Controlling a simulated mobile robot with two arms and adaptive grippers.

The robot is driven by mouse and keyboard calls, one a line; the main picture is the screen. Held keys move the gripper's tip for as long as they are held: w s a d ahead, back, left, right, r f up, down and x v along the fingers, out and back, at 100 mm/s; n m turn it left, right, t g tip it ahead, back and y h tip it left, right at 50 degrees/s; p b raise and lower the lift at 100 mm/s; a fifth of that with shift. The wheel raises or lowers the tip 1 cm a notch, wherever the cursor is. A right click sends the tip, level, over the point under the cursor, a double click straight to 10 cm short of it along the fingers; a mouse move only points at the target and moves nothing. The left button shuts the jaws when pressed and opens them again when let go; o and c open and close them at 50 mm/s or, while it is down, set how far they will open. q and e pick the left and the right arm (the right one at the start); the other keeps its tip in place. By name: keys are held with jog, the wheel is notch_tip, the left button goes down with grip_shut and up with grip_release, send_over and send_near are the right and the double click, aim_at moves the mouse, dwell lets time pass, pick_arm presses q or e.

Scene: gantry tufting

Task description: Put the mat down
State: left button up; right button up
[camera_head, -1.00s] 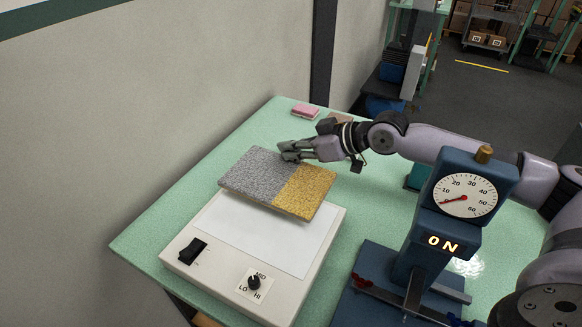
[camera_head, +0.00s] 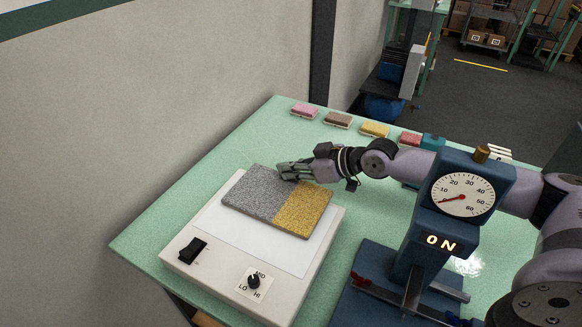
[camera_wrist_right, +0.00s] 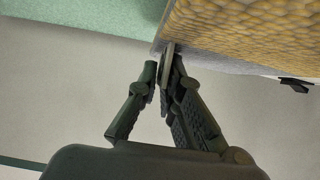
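The mat (camera_head: 262,194) is a thin rectangular panel, grey on the left and yellow on the right. It is low over the far part of the white panel (camera_head: 230,240) of a pale box with a switch and a LO-MID-HI knob. I cannot tell whether it touches fully. My right gripper (camera_head: 284,170) is at the mat's far edge, its fingers close together at the edge. In the wrist view the gripper (camera_wrist_right: 160,75) meets the corner of the mat (camera_wrist_right: 245,30), whose yellow pile fills the upper right. The left gripper is not in view.
A blue stand with a dial (camera_head: 464,195) and a lit "ON" sign stands on the right. Small pink, brown, yellow and red blocks (camera_head: 375,129) line the green table's (camera_head: 180,215) back edge. A wall runs along the left.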

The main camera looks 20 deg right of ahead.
jog(key=o, duration=0.3)
jog(key=shift+o, duration=0.2)
jog(key=shift+r, duration=0.25)
jog(key=shift+s+d, duration=0.3)
jog(key=shift+d, duration=0.05)
jog(key=b+v, duration=0.2)
jog(key=v, duration=0.7)
jog(key=shift+s+d+b, duration=0.1)
jog(key=shift+s+b, duration=0.1)
jog(key=shift+b, duration=0.2)
jog(key=shift+v, duration=0.9)
jog(key=shift+r, duration=0.15)
